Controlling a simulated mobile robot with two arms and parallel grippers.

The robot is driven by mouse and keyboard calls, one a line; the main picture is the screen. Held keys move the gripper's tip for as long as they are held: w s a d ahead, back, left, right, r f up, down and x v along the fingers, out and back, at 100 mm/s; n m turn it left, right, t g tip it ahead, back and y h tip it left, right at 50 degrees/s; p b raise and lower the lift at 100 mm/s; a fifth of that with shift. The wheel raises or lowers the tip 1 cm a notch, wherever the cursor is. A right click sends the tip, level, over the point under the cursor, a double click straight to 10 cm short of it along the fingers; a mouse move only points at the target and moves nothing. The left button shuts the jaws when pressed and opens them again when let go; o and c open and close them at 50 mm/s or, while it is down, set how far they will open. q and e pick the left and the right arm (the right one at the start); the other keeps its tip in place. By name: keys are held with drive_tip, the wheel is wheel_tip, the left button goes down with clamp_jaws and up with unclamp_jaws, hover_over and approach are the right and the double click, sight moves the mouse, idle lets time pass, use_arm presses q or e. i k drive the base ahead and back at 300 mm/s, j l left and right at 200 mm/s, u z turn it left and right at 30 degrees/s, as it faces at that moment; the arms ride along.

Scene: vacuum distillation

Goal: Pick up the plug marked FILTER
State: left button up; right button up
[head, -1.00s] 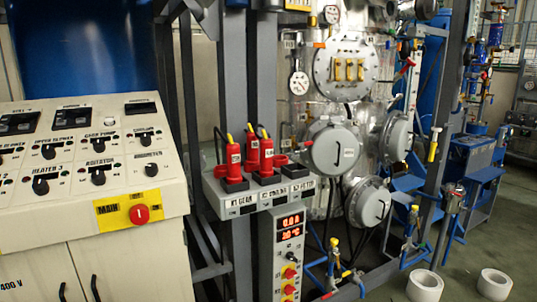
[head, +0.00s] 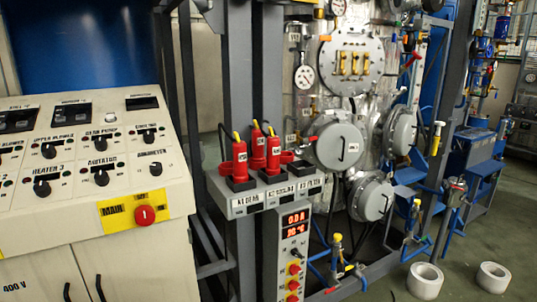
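Three red plugs with yellow tops and dark cables stand upright on a grey shelf (head: 240,208) at the centre of the head view. The left plug (head: 239,163) is nearest the panel, the middle plug (head: 257,150) stands slightly behind, and the right plug (head: 273,156) is beside it. Each carries a small white label too small to read, so I cannot tell which is marked FILTER. The white tags on the shelf front are also too blurred to read surely. Neither of my grippers is in view.
A cream control panel (head: 80,215) with a red MAIN knob (head: 145,215) stands left of the shelf. A display box (head: 294,240) hangs below it. Metal vessels and flanges (head: 340,146) are close on the right. White rolls (head: 425,281) lie on the open floor at right.

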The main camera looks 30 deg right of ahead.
sight(273, 168)
drive_tip(key=l+z, duration=0.1)
drive_tip(key=z, duration=0.65)
drive_tip(key=i+l+z, duration=0.1)
drive_tip(key=z, duration=0.3)
